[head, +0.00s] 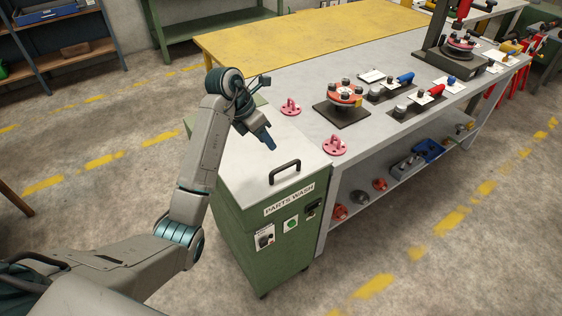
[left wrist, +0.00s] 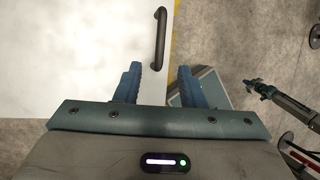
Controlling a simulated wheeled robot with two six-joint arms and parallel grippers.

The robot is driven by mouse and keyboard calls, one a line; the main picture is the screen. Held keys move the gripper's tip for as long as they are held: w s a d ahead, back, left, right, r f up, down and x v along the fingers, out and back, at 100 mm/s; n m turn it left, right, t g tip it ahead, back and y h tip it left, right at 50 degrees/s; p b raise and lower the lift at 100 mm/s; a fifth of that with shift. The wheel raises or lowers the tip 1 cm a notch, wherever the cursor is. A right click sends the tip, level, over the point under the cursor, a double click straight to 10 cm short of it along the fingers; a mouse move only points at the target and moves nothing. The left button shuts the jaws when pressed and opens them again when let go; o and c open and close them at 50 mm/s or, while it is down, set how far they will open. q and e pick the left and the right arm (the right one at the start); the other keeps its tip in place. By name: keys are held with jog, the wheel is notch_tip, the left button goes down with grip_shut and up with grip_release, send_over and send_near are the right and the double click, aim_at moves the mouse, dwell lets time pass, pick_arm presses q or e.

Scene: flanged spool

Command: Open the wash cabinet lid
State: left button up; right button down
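The wash cabinet (head: 262,240) is green, with a "PARTS WASH" label on its front. Its pale lid (head: 235,170) lies flat and shut on top. A black bar handle (head: 285,172) stands near the lid's front edge; it also shows in the left wrist view (left wrist: 160,40). My left gripper (head: 268,142) is above the lid, behind the handle and apart from it. In the left wrist view its two blue fingers (left wrist: 157,88) are spread with nothing between them. A small arm end (left wrist: 262,90) at the right of that view looks like my right gripper; its fingers are unclear.
A grey workbench (head: 400,125) adjoins the cabinet's right side. It bears pink flanged parts (head: 334,146), an orange spool (head: 345,94) on a dark plate and several tools. A yellow-topped table (head: 310,35) stands behind. The floor in front is clear.

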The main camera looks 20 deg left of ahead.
pick_arm(q)
jog(key=b+x, duration=0.2)
jog(key=x, duration=0.7)
jog(key=shift+d+f, duration=0.1)
jog(key=shift+d, duration=0.05)
jog(key=shift+w+d+f, duration=0.15)
jog(key=shift+d+f, duration=0.05)
jog(key=shift+f, duration=0.45)
grip_shut()
